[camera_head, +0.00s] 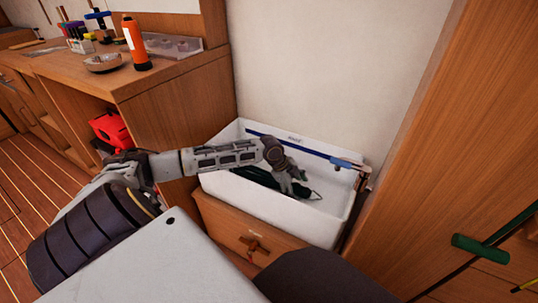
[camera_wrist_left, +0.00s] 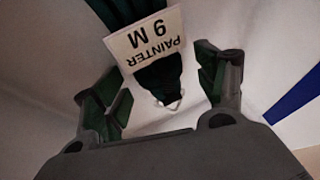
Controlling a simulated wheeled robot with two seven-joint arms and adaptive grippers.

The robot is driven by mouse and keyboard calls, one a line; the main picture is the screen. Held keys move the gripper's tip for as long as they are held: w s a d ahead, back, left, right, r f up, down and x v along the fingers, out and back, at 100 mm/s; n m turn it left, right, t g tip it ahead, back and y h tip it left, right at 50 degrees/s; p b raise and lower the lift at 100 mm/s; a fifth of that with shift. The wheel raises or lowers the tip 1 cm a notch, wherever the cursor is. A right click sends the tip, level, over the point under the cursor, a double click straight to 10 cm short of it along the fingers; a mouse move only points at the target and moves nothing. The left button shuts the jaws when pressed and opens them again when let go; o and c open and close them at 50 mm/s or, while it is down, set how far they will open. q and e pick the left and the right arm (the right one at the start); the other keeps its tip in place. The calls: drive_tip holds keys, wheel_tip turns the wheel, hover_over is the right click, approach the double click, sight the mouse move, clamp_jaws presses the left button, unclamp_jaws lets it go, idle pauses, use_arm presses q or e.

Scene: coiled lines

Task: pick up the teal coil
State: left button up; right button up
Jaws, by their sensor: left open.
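The teal coil (camera_head: 254,177) lies in the white bin, dark green and partly hidden by my left arm. In the left wrist view the coil (camera_wrist_left: 158,78) comes down from the top, with a white tag (camera_wrist_left: 146,40) reading "PAINTER 9 M" around it and a small pale loop at its end. My left gripper (camera_head: 299,182) is down inside the bin over the coil. In the wrist view my left gripper (camera_wrist_left: 163,84) is open, one finger on each side of the coil's tagged end, with gaps showing. My right gripper is not in view.
The white bin (camera_head: 275,212) has high walls and stands on a wooden drawer unit. A blue-handled object (camera_head: 345,162) sits at its right rim. A wooden panel closes the right side. An orange flask (camera_head: 136,43) and a bowl (camera_head: 103,63) stand on the left counter.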

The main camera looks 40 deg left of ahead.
use_arm(q)
drive_tip(key=shift+w+d+f, duration=0.15)
drive_tip(key=shift+f, duration=0.3)
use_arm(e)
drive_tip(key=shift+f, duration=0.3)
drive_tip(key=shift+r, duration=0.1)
use_arm(q)
drive_tip(key=c, duration=1.4)
drive_tip(key=shift+c, duration=0.3)
drive_tip(key=shift+r, duration=0.2)
drive_tip(key=shift+r+p, duration=2.25)
drive_tip(key=shift+r, duration=2.6)
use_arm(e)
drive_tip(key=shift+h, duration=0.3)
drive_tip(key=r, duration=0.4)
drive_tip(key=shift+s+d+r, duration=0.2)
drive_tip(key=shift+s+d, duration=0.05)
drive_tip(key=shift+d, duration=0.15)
